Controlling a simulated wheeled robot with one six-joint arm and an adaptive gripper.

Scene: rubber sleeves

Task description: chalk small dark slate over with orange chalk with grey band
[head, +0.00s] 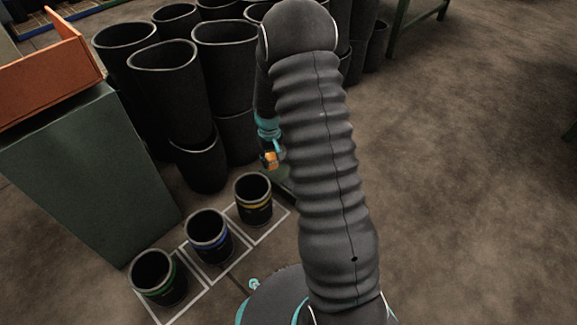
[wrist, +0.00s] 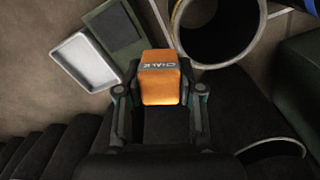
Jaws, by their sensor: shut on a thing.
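My gripper (wrist: 160,95) is shut on the orange chalk (wrist: 161,78), a block with a grey band lettered "CHALK". In the head view my gripper (head: 268,146) holds the chalk (head: 271,160) beyond the row of sleeves, beside my arm. The small dark slate (wrist: 118,27) is a dark rectangle on a dark green board in the wrist view, up and left of the chalk. The chalk appears apart from it. I see no clear orange on its visible face. In the head view my arm hides most of that area.
A pale shallow tray (wrist: 86,62) lies beside the board. A black sleeve (wrist: 191,47) stands close right of the chalk. Three banded sleeves, green (head: 159,277), blue (head: 209,238) and yellow (head: 253,199), stand in marked squares. Tall black sleeves (head: 168,90) and a green cabinet (head: 95,175) are at left.

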